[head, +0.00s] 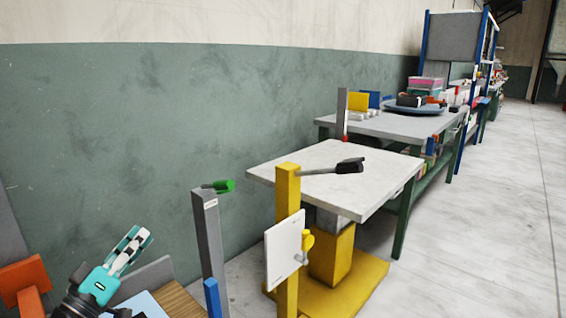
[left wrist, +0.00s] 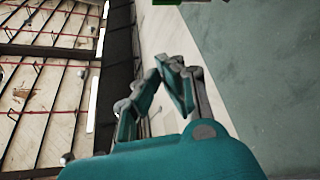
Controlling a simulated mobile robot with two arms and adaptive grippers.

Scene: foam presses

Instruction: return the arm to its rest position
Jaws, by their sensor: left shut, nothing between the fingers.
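My left gripper (head: 138,240) is at the lower left of the head view, teal and white, pointing up and to the right. It is shut and empty. In the left wrist view its teal fingers (left wrist: 172,80) meet at the tips with nothing between them. Behind them are the wall and the ceiling beams. My right gripper is in neither view.
A grey post (head: 210,250) with a green handle stands right of my left gripper. Beyond it is a yellow press post (head: 287,200) with a dark-gripped lever and a white table (head: 340,165). A wooden surface (head: 175,300) lies near the gripper. The floor (head: 480,230) at right is clear.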

